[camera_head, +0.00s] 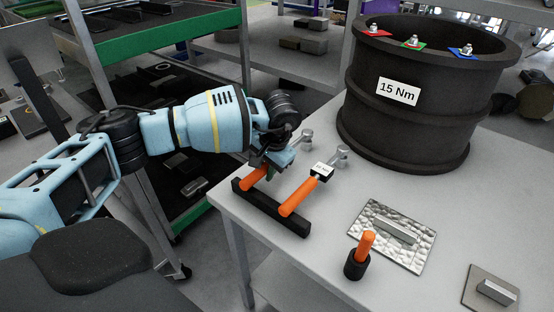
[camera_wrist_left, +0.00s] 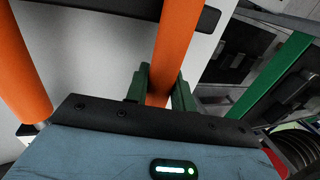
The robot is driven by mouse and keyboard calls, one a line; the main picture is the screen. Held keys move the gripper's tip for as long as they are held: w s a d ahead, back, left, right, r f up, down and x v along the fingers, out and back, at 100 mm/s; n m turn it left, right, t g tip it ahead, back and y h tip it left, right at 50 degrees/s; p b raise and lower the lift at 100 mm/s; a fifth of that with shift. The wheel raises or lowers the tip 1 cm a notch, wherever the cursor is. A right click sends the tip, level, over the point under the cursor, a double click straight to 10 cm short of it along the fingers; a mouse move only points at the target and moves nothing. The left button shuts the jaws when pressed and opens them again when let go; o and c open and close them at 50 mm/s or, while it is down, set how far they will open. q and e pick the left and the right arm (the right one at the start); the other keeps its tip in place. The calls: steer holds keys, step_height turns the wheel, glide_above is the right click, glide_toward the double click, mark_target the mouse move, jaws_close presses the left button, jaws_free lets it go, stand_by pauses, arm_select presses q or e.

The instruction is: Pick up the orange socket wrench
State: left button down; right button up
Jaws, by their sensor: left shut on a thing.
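Two orange-handled wrenches lie side by side across a black rack (camera_head: 270,209) near the table's left edge. My left gripper (camera_head: 271,172) is over the left wrench (camera_head: 254,179), shut on its orange handle. In the left wrist view the green fingers (camera_wrist_left: 158,92) sit on both sides of this handle (camera_wrist_left: 176,38). Its grey head shows just past the gripper. The right wrench (camera_head: 298,197) carries a small white-labelled box; its handle also shows in the left wrist view (camera_wrist_left: 20,70). I cannot tell whether the held wrench still touches the rack. My right gripper is out of view.
A dark ring casing (camera_head: 420,125) labelled 15 Nm stands at the back, with red, green and blue tabs on its rim. Metal plates (camera_head: 412,258) lie to the right. Shelving (camera_head: 180,215) stands left of the table.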

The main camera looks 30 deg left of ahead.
arm_select(q)
step_height(320, 180, up, 10)
steer(key=shift+r, duration=0.1)
stand_by(0.4)
stand_by(0.7)
